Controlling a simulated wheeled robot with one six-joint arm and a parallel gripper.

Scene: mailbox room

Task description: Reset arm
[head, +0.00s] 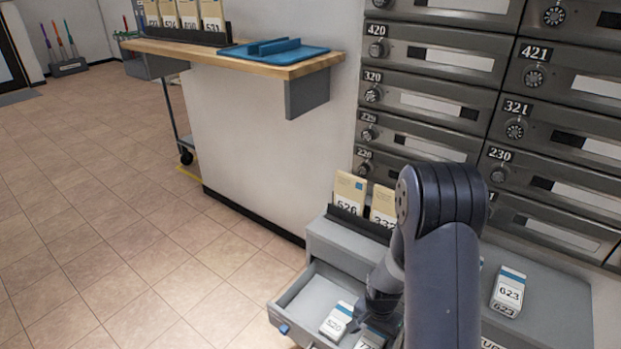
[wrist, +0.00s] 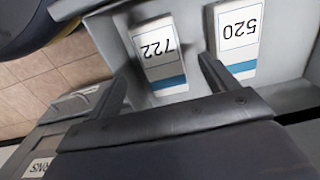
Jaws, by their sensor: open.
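My gripper (wrist: 165,65) is open over an open grey drawer (head: 312,298), with its fingers apart in the wrist view. The white and blue box marked 722 (wrist: 158,50) lies in the drawer, seen between the fingers; I cannot tell whether they touch it. The box marked 520 (wrist: 237,38) lies beside it, just right of the right finger. In the head view my arm covers most of the gripper and part of the drawer. Box 520 (head: 337,320) shows there, and box 722 is partly hidden and cut by the lower edge.
A box marked 623 (head: 508,292) stands on the grey cabinet top (head: 545,310) at right. Cards stand in a black holder (head: 360,222) behind the drawer. Grey mailboxes (head: 430,95) rise behind. A wooden counter (head: 300,68) holds a blue tray (head: 310,53). Tiled floor at left is clear.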

